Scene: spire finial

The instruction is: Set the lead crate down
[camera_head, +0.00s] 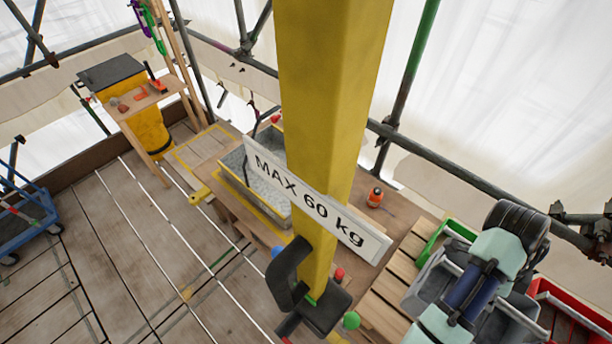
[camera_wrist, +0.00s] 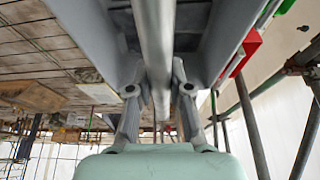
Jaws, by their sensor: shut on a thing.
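The grey crate (camera_head: 432,287), which I take to be the lead crate, is at the lower right of the head view, partly hidden behind my arm. In the wrist view its grey walls (camera_wrist: 225,40) flank a round grey bar (camera_wrist: 154,45). My gripper (camera_wrist: 158,88) has one finger on each side of this bar and is shut on it. The fingertips lie close against the crate. In the head view my gripper cannot be made out behind the arm. Whether the crate's underside touches anything is hidden.
A green crate (camera_head: 432,241) and a red crate (camera_head: 586,318) stand on either side of the grey crate. Slatted wood (camera_head: 393,277) lies to its left. Scaffold tubes (camera_head: 480,170) run behind.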

